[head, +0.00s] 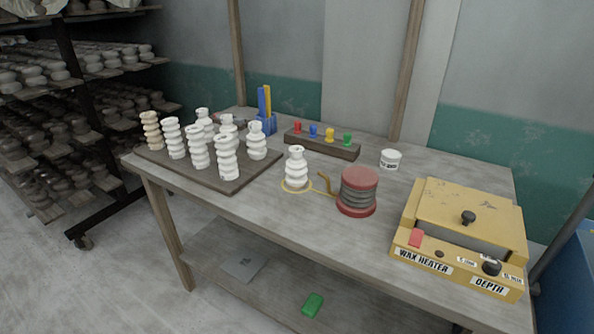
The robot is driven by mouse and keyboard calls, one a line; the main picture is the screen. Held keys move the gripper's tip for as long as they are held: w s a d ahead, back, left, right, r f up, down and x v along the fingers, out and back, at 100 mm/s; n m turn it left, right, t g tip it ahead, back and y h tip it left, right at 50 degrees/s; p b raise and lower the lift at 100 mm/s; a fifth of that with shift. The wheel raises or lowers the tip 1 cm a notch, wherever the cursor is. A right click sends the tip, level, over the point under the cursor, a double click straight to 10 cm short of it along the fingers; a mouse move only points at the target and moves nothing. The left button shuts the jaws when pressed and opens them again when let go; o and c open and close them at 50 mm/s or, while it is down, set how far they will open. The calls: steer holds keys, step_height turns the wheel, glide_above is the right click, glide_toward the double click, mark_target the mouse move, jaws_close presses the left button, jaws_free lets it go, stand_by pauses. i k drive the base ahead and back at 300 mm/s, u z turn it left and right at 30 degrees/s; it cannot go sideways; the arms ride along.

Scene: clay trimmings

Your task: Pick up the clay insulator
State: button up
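A white clay insulator (297,167) with stacked rounded ribs stands upright by itself near the middle of the table, with a yellow ring around its foot. Several more clay insulators (228,158) stand upright on a dark board (243,178) at the table's left; most are white, and one at the far left is more tan (151,130). My gripper is not in view.
A red spool with grey winding (357,192) stands right of the lone insulator. Behind are a rack of coloured pegs (322,144), a blue holder (266,122) and a white tub (390,159). A yellow wax heater (466,225) fills the right end. Loaded shelves (85,85) stand left.

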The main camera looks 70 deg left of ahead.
mark_target(296, 170)
steer(key=u, duration=0.05)
steer(key=k, duration=1.1)
steer(key=u, duration=2.2)
steer(key=i, duration=0.9)
steer(key=u, duration=0.15)
steer(key=k, duration=0.95)
steer(key=u, duration=0.2)
steer(key=i, duration=0.4)
